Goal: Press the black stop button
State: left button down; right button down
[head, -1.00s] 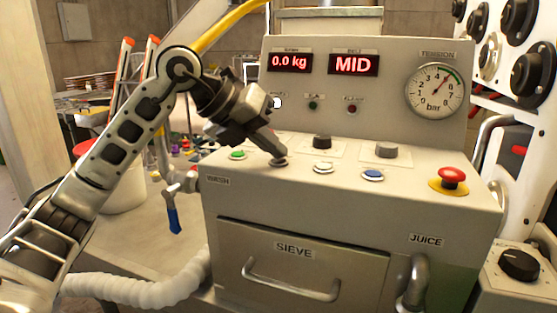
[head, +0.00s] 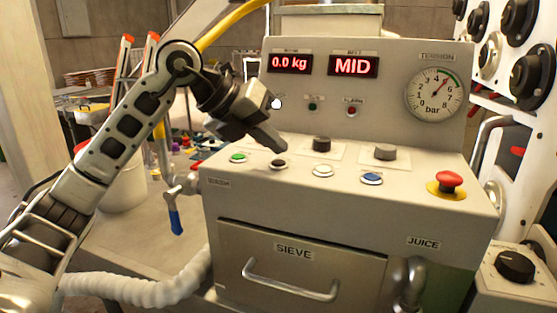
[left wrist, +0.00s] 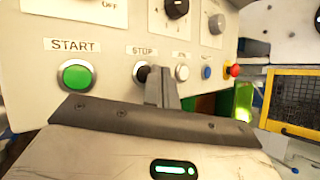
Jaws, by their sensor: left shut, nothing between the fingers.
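The black stop button (head: 278,164) sits in a pale ring on the sloping panel of the grey press (head: 340,205), right of the green start button (head: 238,157). My left gripper (head: 278,147) is shut and empty. In the head view its tip is just above the black button, with a small gap. In the left wrist view the black button (left wrist: 141,72) shows under the STOP label, and the shut fingers (left wrist: 161,86) hide part of its right side. The green button (left wrist: 75,76) there is under the START label. My right gripper is not in view.
The panel also has a white button (head: 323,170), a blue button (head: 371,178), dark and grey knobs (head: 321,143) and a red mushroom button (head: 450,180). Displays read 0.0 kg and MID. A blue-handled valve (head: 174,215) is at the press's left.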

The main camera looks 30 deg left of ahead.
aim_at(273, 163)
pick_arm(q)
jog(key=shift+r+p, duration=2.5)
jog(key=shift+r, duration=0.1)
jog(key=shift+f, duration=0.1)
